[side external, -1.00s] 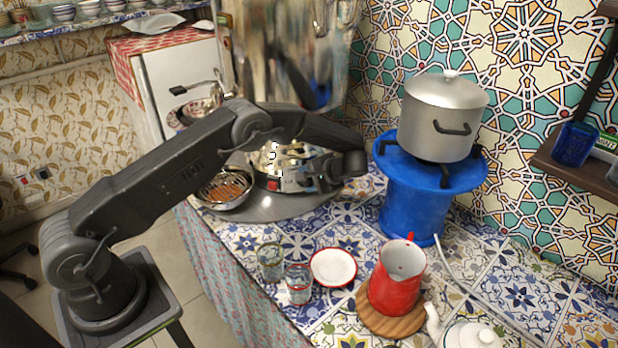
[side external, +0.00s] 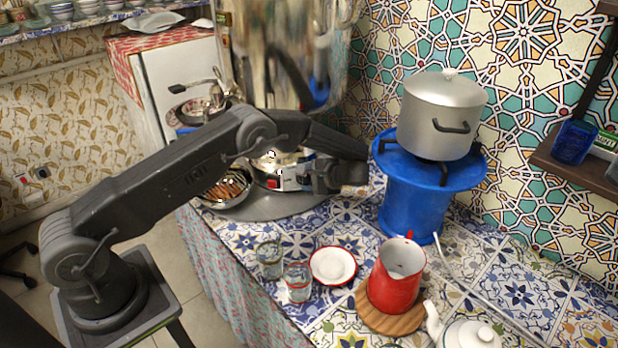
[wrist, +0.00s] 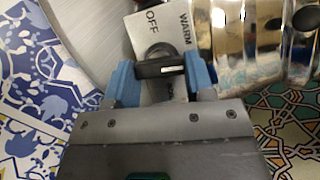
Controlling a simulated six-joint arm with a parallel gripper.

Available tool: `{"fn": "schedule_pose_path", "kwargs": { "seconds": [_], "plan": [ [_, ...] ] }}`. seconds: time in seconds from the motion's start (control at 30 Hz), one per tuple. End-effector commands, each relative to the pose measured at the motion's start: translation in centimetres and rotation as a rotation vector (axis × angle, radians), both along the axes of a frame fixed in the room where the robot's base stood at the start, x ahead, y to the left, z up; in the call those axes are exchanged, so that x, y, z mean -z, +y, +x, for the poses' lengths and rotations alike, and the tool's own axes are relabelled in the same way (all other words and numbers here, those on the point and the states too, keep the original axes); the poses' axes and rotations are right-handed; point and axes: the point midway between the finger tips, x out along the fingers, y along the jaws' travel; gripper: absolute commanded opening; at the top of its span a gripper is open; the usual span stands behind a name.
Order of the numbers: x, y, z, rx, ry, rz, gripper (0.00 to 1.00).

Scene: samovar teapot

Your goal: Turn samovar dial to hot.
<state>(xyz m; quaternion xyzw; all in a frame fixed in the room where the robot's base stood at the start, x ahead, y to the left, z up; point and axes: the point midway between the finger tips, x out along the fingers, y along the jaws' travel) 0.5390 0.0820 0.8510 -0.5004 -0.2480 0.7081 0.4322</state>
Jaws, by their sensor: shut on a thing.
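The shiny metal samovar (side external: 285,65) stands at the back of the tiled counter, with its base partly behind my arm. In the wrist view, a pale label plate (wrist: 150,27) reads OFF and WARM; the rest of its lettering is hidden. The black dial (wrist: 157,53) sits at the plate between my blue fingertips. My gripper (wrist: 160,70) is shut on the dial. In the side view, my gripper (side external: 308,178) is at the samovar base, where the dial is hidden or too small to tell.
A blue stove (side external: 415,205) with a lidded pot (side external: 440,115) stands right of my wrist. Several vessels stand in front, including a red pot (side external: 392,290), glasses (side external: 298,285) and a white saucer (side external: 333,264). A metal bowl (side external: 228,200) sits left of the samovar base.

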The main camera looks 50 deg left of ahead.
Motion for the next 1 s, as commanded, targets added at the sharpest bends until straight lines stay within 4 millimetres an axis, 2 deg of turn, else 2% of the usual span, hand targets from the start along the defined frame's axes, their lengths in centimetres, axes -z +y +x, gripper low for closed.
{"fn": "schedule_pose_path", "kwargs": {
  "seconds": [0.07,0.1,0.33,0.67,0.77,0.9,1.0],
  "plan": [
    [0.0,0.0,0.1,0.003,-0.003,-0.001,0.25],
    [0.0,0.0,0.1,0.003,-0.003,-0.001,0.52],
    [0.0,0.0,0.0,0.0,-0.003,-0.001,0.74],
    [-0.5,0.0,0.1,0.0,-0.004,-0.001,0.74],
    [-1.7,0.0,0.1,0.0,-0.005,-0.002,0.74],
    [-4.7,0.0,0.1,0.0,-0.009,0.0,0.74],
    [-5.7,1.7,-1.2,-0.005,-0.006,0.006,0.81]
  ]
}}
